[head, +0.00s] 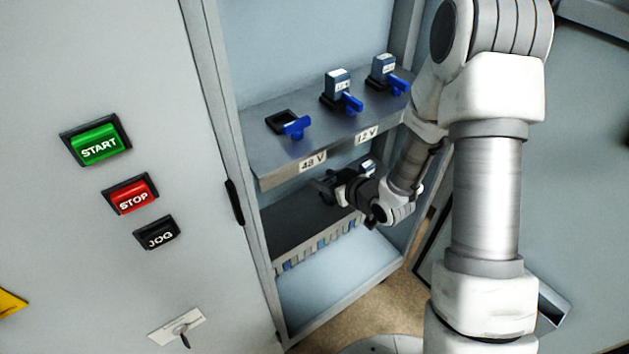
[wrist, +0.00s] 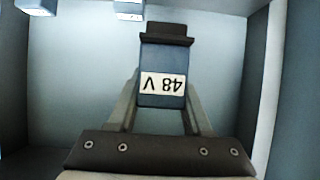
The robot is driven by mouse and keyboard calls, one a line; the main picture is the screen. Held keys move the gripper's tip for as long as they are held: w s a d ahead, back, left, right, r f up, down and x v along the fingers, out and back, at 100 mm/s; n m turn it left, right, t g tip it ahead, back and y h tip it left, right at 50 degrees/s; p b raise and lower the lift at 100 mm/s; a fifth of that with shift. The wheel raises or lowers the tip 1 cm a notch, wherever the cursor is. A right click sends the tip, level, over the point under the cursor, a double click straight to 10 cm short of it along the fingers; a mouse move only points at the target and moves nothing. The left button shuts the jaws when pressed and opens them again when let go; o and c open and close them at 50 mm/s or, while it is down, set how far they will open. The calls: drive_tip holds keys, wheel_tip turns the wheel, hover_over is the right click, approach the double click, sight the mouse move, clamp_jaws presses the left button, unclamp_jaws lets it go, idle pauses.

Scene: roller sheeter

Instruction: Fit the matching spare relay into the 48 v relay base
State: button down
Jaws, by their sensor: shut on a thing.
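The 48 V base is an empty dark socket (head: 284,121) on the cabinet's upper shelf, with a blue lever (head: 297,127) in front of it. My gripper (head: 329,187) is below that shelf, over the darker lower shelf. In the wrist view its fingers are shut on a blue-grey relay (wrist: 163,99). Its white label reads 48 V, upside down in the picture. Its dark flanged end (wrist: 166,32) points away from my gripper. In the head view I cannot clearly make out the held relay.
A relay (head: 338,85) stands behind the 12 V label (head: 367,134), and another (head: 383,70) stands to its right; each has a blue lever. A small labelled block (head: 368,165) shows behind my wrist. The upper shelf's front edge (head: 335,153) overhangs my gripper.

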drive_tip(key=shift+d+r+p, duration=0.1)
drive_tip(key=shift+r+p, duration=0.65)
drive_tip(key=shift+r, duration=0.75)
